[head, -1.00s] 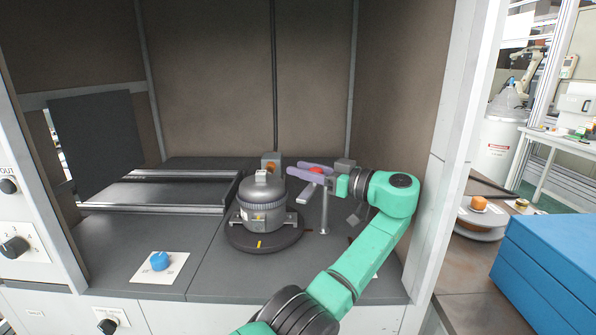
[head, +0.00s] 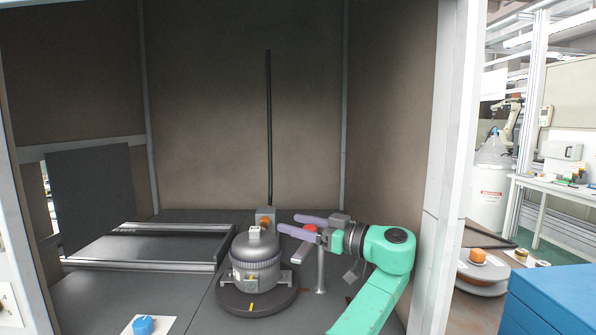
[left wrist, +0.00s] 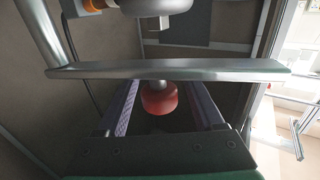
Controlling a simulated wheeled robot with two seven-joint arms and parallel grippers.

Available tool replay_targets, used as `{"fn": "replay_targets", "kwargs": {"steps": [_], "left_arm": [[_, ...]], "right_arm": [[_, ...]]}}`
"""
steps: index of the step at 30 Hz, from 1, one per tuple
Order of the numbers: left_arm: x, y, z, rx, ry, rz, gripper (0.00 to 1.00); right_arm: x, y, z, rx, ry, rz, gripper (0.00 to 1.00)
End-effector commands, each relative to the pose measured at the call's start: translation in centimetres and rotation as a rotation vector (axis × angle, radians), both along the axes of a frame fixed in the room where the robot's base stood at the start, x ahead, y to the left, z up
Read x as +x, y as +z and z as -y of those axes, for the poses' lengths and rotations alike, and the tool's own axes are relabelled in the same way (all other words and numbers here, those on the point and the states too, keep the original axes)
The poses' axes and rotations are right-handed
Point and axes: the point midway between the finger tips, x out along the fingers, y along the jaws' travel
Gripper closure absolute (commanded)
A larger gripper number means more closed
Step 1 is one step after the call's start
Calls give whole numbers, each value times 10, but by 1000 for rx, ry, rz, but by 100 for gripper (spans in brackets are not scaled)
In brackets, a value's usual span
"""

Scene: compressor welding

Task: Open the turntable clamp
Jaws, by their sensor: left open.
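The turntable (head: 228,302) is a dark round disc on the cabinet floor, with a grey compressor (head: 255,270) standing upright on it. Just right of it stands the clamp, with a thin metal post (head: 320,275) and a red knob (head: 310,229). My left gripper (head: 289,223), with two purple fingers, is open at the height of the knob. In the left wrist view the red knob (left wrist: 159,99) sits between the spread fingers, with a grey metal bar (left wrist: 170,70) across beyond it. Contact cannot be told. My right gripper is not in view.
The cabinet walls close in the back and right side. A flat rail unit (head: 150,248) lies at the left, and a blue knob (head: 143,325) is at the front left. A blue box (head: 550,300) stands outside at right.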

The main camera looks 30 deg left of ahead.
Motion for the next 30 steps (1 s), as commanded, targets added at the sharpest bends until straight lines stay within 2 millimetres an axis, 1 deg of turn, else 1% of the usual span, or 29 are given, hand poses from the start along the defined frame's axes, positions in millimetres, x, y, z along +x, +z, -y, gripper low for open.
{"fn": "replay_targets", "kwargs": {"steps": [5, 13, 15, 17, 18, 22, 24, 27, 30], "left_arm": [[0, 28, 0, 0, 0, 4, 31], [-1, 85, 0, 0, 0, 2, 31], [0, 101, 0, 1, 0, 2, 31], [-1, 113, 0, 0, 0, 1, 31], [-1, 123, 0, 1, 0, 1, 31], [0, 151, 0, 0, 0, 0, 31], [0, 166, 0, 1, 0, 0, 31], [0, 183, 0, 0, 0, -1, 31], [0, 193, 0, 0, 0, 0, 31]], "right_arm": [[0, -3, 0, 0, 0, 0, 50], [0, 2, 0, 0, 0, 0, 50], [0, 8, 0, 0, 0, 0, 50], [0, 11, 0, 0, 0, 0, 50], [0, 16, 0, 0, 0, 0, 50], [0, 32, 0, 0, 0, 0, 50], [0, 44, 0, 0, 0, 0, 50], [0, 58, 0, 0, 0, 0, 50], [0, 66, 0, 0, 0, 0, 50]]}}
